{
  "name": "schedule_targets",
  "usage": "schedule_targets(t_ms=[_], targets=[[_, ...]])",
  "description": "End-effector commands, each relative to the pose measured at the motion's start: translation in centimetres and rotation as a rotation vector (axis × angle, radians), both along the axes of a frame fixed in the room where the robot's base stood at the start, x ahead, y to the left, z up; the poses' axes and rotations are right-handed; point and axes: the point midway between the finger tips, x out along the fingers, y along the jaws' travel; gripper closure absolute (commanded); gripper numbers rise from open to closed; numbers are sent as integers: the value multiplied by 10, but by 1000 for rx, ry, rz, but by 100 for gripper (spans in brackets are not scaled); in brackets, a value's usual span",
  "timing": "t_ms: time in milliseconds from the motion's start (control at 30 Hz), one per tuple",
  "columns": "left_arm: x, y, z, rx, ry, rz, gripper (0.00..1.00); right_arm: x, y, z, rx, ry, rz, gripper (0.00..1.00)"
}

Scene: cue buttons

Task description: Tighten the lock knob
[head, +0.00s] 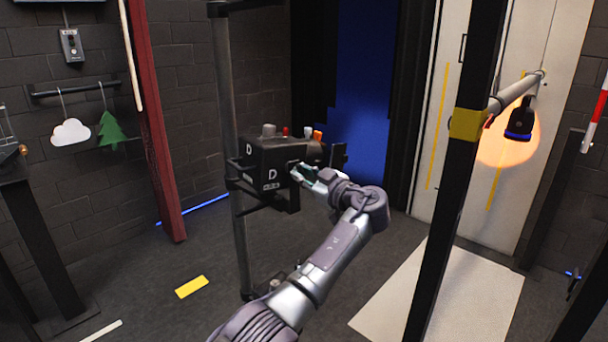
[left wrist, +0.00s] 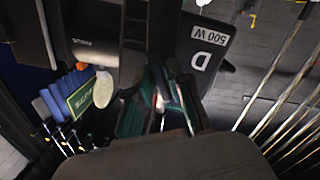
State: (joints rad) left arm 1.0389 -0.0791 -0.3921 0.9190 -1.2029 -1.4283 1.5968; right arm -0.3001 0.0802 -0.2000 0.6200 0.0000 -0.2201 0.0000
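A black box marked D (head: 268,180) is mounted on an upright dark pole. In the left wrist view, its label reads D and 500 W (left wrist: 202,48). My left gripper (head: 300,174) is at the right side of this box, close to it or touching it. The left wrist view shows teal finger pads (left wrist: 158,102) close together under the dark housing. I cannot make out a lock knob; the fingers and housing may hide it. Whether the fingers hold anything is unclear. My right gripper is not in view.
Small red, white and orange pieces (head: 308,132) stand on top of the box. A dark post with a yellow band (head: 466,124) rises at the right. A cloud (head: 70,132) and a green tree (head: 109,131) hang at the left wall.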

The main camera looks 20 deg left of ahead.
Motion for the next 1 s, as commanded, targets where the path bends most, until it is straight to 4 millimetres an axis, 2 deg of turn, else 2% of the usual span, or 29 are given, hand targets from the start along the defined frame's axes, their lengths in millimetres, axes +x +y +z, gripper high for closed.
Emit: schedule_targets(t_ms=[100,567,1000], targets=[[0,0,0,0,0,0,100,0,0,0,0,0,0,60],[0,0,-2,38,65,0,100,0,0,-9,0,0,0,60],[0,-1,-1,224,377,0,100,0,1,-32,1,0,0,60]])
